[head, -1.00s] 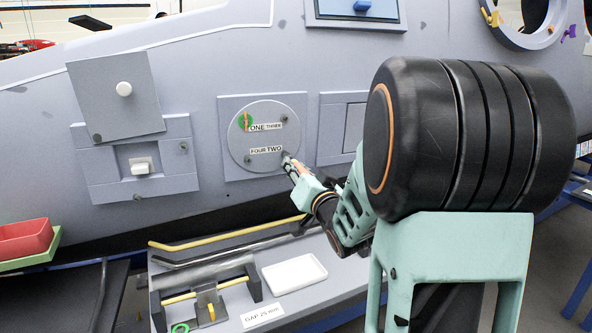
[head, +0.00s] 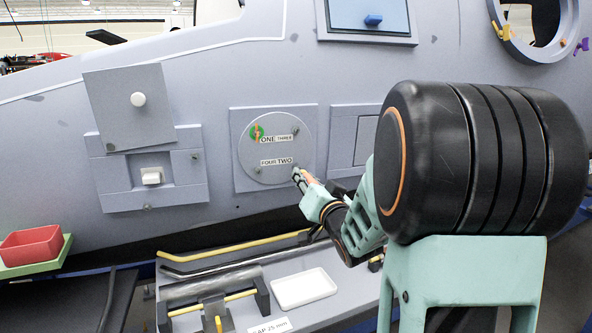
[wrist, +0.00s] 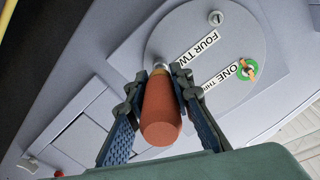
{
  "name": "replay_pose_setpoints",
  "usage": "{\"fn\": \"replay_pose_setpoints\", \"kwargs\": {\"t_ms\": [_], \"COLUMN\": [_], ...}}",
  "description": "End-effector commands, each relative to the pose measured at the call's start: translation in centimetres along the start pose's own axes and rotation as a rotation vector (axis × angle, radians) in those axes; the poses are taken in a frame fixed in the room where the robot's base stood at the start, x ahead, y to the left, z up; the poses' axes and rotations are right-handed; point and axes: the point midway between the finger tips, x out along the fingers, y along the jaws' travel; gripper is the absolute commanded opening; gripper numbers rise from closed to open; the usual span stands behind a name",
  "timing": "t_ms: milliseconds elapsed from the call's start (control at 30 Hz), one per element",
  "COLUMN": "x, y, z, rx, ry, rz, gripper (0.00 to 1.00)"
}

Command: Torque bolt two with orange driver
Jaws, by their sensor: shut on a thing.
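The round grey plate (head: 250,152) on the fuselage carries labels ONE, THREE, FOUR and TWO. My gripper (head: 307,182) is at its lower right edge, beside the TWO label. In the wrist view my gripper (wrist: 159,88) is shut around the orange driver (wrist: 163,112), whose tip points at the plate beside the partly covered TWO label. The driver tip hides bolt two, so I cannot tell whether they touch. Bolt one has a green ring with an orange mark (head: 256,133), also in the wrist view (wrist: 248,68). Bolt four (wrist: 215,18) is bare.
A bench below holds a white tray (head: 304,289), a yellow bar (head: 235,244) and a GAP 25 mm label. A red bin (head: 31,247) stands at the left. A square hatch with a white knob (head: 138,99) is left of the plate. A rectangular panel (head: 352,142) lies to its right.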

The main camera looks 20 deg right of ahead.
Motion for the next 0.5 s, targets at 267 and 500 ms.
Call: {"fn": "replay_pose_setpoints", "kwargs": {"t_ms": [267, 500], "x": [0.01, 0.0], "y": [-0.17, -0.28], "z": [-0.33, -0.29], "rx": [0.089, 0.366], "ry": [0.001, 0.001], "rz": [0.0, -0.001], "gripper": [0.0, 0.0]}}
